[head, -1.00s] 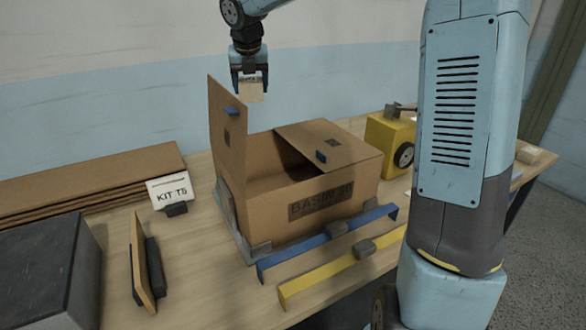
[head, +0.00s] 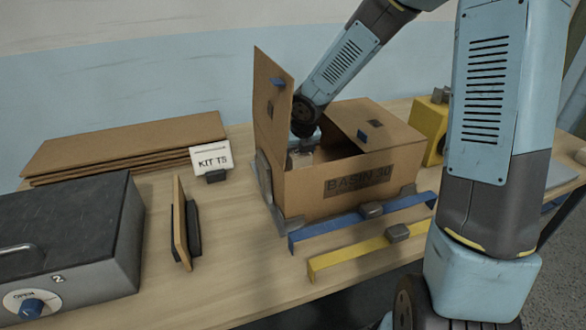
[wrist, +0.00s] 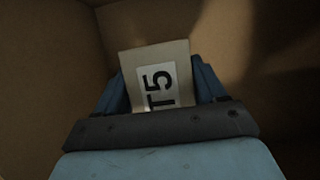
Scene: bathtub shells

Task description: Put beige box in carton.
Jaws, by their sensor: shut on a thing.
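The carton (head: 308,196) is a brown cardboard box marked "BASIN 30" on the bench, with its left flap upright and its right flap partly over the opening. My arm reaches down into the opening. My gripper (wrist: 164,88) is inside the carton, shut on the beige box (wrist: 178,53), which has a white label reading "T5". Brown cardboard walls surround it in the wrist view. In the head view the fingers and the beige box are mostly hidden behind the carton's front wall and flaps. I cannot tell whether the box touches the carton's floor.
Blue (head: 340,228) and yellow (head: 350,259) bars lie in front of the carton. A yellow device (head: 428,130) stands behind right. A "KIT T5" card (head: 211,160), flat cardboard sheets (head: 120,148), an upright panel (head: 180,222) and a dark-topped metal case (head: 70,235) are at left.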

